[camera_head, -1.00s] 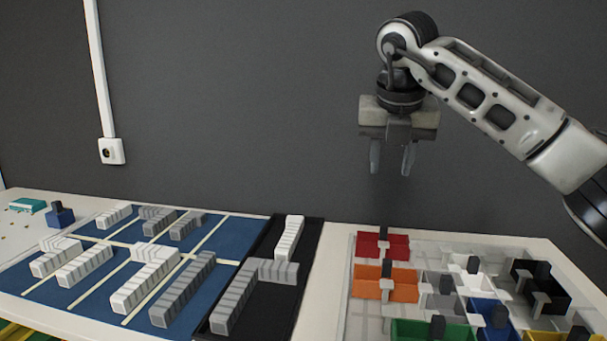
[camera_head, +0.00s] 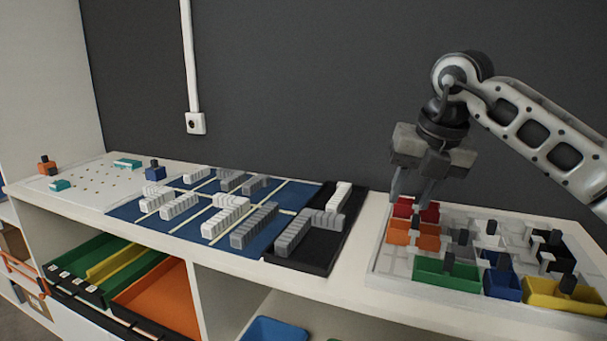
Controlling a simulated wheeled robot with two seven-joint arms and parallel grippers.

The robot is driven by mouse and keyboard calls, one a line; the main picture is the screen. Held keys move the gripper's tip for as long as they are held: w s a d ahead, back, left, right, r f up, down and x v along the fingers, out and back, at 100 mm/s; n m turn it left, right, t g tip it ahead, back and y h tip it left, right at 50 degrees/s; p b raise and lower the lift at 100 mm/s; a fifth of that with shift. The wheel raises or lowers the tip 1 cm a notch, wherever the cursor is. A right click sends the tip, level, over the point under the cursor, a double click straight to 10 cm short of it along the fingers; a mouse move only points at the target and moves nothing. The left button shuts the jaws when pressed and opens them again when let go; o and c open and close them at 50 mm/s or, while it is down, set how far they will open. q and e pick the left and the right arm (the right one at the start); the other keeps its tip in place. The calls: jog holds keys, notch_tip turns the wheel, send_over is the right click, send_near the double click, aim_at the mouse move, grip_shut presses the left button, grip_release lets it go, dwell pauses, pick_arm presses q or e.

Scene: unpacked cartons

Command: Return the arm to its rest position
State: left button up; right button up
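My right gripper (camera_head: 411,190) hangs from the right arm (camera_head: 530,130), fingers pointing down. Its two fingers stand apart with nothing between them, so it is open. In the picture it overlaps the red bin (camera_head: 430,212) at the back left of the white sorting tray (camera_head: 376,268); I cannot tell its exact height above it. My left gripper is not in view.
A blue mat (camera_head: 125,212) with rows of grey and white blocks and a black tray (camera_head: 322,258) lie on the white shelf top (camera_head: 345,288). A perforated white board (camera_head: 85,198) is at the left. Green (camera_head: 95,255) and orange bins (camera_head: 165,300) sit below.

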jog(key=s+a+f+n+g+y, duration=0.2)
jog(key=s+a+f+y, duration=0.15)
jog(key=a, duration=0.35)
jog(key=s+a+f+n+g+y, duration=0.1)
jog(key=s+a+f+y, duration=0.15)
jog(key=a+f, duration=0.3)
jog(key=s+a+r+m+y+p, duration=0.2)
jog(key=s+a+r+m+y, duration=0.15)
jog(key=s+a+y, duration=0.6)
jog(key=w+d+f+m+t+h+p, duration=0.1)
jog(key=d+f+m+t+h, duration=0.4)
jog(key=m+t, duration=0.6)
jog(key=w+d+f+m+t+h, duration=0.1)
jog(key=d+f+m+t+h, duration=0.2)
jog(key=d+f+m+t, duration=0.8)
jog(key=s+d+f+m+g+h, duration=0.2)
jog(key=s+f+m+g+h, duration=0.3)
jog(key=s+f+m+g, duration=0.4)
jog(key=s+f+g, duration=0.2)
jog(key=s, duration=0.1)
jog(key=shift+s+d+f+m+g+p, duration=0.15)
jog(key=shift+s+f+m+g+p, duration=0.15)
jog(key=shift+s+m+g+p, duration=0.1)
